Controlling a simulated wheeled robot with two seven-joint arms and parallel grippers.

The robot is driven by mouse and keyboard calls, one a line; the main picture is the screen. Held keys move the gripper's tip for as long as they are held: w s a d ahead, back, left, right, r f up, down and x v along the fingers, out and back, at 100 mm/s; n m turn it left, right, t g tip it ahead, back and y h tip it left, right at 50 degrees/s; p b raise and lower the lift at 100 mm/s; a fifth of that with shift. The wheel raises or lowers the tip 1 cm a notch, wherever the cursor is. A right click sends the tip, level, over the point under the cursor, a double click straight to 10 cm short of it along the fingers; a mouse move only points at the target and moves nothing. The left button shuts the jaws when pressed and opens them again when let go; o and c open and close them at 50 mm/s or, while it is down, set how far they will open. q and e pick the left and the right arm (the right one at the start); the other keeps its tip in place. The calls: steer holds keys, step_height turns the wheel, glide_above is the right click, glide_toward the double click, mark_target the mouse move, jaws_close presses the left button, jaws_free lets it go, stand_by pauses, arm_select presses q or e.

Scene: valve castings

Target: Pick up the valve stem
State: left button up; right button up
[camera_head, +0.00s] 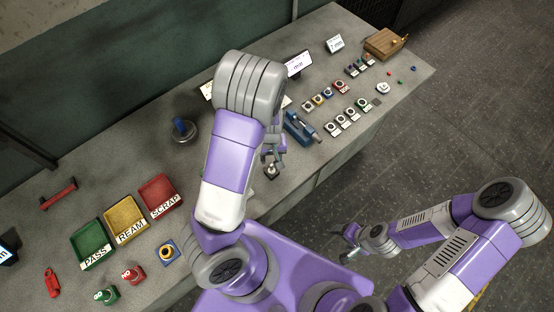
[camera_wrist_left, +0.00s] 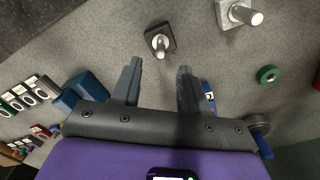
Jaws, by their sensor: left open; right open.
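A small metal part with a dark square base and a pale upright pin (camera_wrist_left: 160,40) stands on the bench in the left wrist view, just beyond my left fingertips. It looks like the valve stem, though I cannot be sure. In the head view a small part (camera_head: 271,171) shows just below my left gripper (camera_head: 273,158). My left gripper, also in the left wrist view (camera_wrist_left: 159,68), is open and empty, with the part in line with the gap between its fingers. My right gripper (camera_head: 352,246) is open, off the bench at the right.
A second metal part with a stub (camera_wrist_left: 240,14) and a green ring (camera_wrist_left: 268,74) lie nearby. A blue tool (camera_head: 301,128) lies close to my left gripper. Green (camera_head: 92,246), yellow (camera_head: 124,220) and red (camera_head: 160,195) trays stand left. Labelled parts (camera_head: 340,120) stand in rows right.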

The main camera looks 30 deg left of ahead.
mark_target(271, 165)
arm_select(q)
steer(key=f, duration=0.3)
steer(key=f+b, duration=0.1)
steer(key=f, duration=0.3)
steer(key=shift+s+d, duration=0.1)
steer(key=shift+s, duration=0.1)
steer(key=shift+r, duration=0.1)
jaws_close()
